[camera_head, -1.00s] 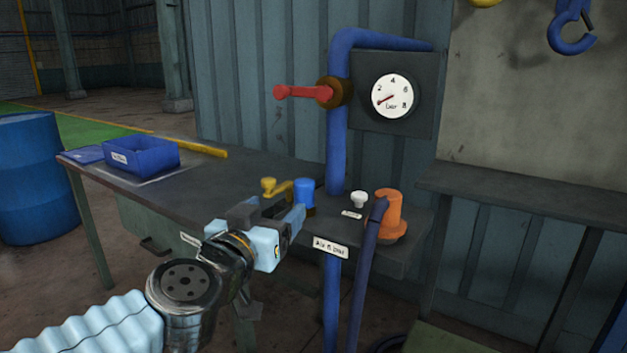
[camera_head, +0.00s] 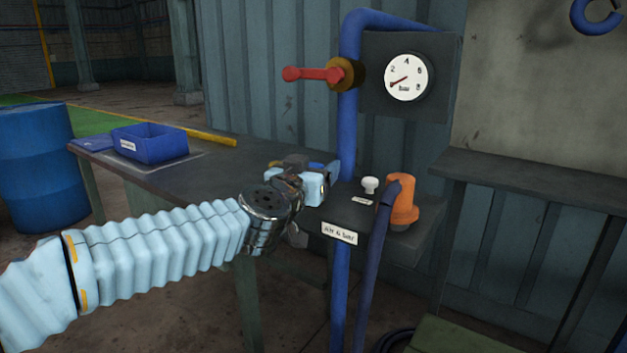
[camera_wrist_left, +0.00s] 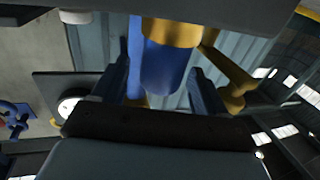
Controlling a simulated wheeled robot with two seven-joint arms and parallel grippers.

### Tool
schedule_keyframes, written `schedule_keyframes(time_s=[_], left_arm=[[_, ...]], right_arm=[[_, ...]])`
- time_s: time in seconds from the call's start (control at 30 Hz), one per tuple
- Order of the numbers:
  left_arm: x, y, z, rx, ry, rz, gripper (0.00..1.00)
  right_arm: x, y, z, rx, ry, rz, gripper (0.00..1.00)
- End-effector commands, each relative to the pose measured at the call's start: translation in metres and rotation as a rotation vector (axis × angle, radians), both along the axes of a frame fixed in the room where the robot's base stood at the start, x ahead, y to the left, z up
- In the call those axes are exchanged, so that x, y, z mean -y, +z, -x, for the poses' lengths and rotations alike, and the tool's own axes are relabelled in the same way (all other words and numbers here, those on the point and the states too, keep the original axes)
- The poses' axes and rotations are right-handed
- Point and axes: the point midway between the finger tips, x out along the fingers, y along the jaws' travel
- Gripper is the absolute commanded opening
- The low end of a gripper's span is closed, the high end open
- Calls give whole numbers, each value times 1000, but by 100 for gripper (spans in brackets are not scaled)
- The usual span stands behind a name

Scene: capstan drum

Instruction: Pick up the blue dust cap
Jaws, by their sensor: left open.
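The blue dust cap (camera_wrist_left: 165,68) shows in the left wrist view as a blue cylinder on a brass-yellow fitting (camera_wrist_left: 170,32). My left gripper (camera_wrist_left: 159,72) is open, with one blue finger on each side of the cap. The cap shows between the fingers; whether either finger touches it I cannot tell. In the head view my left gripper (camera_head: 322,176) is at the bench end, left of the white knob, and largely hides the cap and its fitting. My right gripper is not in view.
A white knob (camera_head: 370,185) and an orange fitting (camera_head: 403,203) with a blue hose stand just right of the gripper. A blue vertical pipe (camera_head: 348,125) with a red-handled valve (camera_head: 315,74) rises behind. A blue bin (camera_head: 150,146) sits on the bench's left; the bench middle is clear.

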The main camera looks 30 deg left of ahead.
Motion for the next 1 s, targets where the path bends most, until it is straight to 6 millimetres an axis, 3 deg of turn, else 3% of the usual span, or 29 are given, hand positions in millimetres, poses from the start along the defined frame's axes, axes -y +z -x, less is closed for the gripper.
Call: schedule_keyframes(time_s=[0.27,0.63,1.0], left_arm=[[0,1,-4,0,-1,0,73],[0,0,-4,0,-1,0,18],[-2,11,-4,0,2,0,18]], right_arm=[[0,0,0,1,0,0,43],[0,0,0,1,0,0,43],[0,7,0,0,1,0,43]])
